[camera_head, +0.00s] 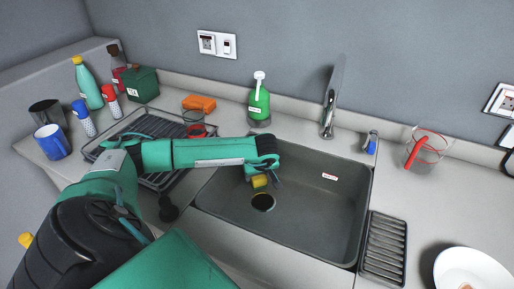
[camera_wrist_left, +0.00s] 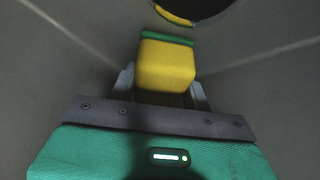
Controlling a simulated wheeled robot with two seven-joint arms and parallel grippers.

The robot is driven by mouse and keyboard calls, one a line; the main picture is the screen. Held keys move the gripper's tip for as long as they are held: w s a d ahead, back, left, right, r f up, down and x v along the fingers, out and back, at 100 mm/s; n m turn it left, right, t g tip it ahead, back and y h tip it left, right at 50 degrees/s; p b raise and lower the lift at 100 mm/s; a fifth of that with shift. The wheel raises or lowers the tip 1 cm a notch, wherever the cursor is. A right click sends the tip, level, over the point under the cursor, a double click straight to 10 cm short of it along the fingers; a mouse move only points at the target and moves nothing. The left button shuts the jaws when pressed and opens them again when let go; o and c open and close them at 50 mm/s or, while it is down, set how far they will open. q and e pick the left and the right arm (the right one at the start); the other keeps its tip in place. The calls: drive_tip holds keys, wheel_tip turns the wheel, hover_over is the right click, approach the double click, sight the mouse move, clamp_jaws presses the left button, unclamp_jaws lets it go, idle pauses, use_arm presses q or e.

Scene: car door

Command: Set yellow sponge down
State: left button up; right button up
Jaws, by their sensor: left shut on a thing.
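The yellow sponge (camera_head: 260,181) is down inside the grey sink (camera_head: 325,205), close to the dark round drain (camera_head: 263,202). My left gripper (camera_head: 258,177) reaches into the sink from the left and is shut on the sponge. In the left wrist view the sponge (camera_wrist_left: 166,65) is a yellow block with a green strip at its far end, held between the two fingers (camera_wrist_left: 165,88). The drain (camera_wrist_left: 195,8) with a yellow patch at its edge lies just beyond it. Whether the sponge touches the sink floor cannot be told. My right gripper is not in view.
A green soap bottle (camera_head: 259,103) and a tap (camera_head: 331,105) stand behind the sink. An orange sponge (camera_head: 198,103) lies on the counter near a black dish rack (camera_head: 150,124). A glass with a red item (camera_head: 424,150) and a white plate (camera_head: 470,268) are at right. The sink's right half is empty.

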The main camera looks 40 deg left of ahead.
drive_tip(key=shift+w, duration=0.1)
use_arm(q)
drive_tip(key=shift+f, duration=0.1)
drive_tip(key=o, duration=1)
drive_tip(key=shift+o, duration=0.2)
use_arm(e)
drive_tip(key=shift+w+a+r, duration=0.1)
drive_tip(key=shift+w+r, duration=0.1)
use_arm(q)
drive_tip(key=shift+r, duration=0.3)
drive_tip(key=v, duration=0.3)
drive_tip(key=b+v, duration=0.1)
drive_tip(key=v, duration=0.7)
drive_tip(key=shift+r, duration=0.25)
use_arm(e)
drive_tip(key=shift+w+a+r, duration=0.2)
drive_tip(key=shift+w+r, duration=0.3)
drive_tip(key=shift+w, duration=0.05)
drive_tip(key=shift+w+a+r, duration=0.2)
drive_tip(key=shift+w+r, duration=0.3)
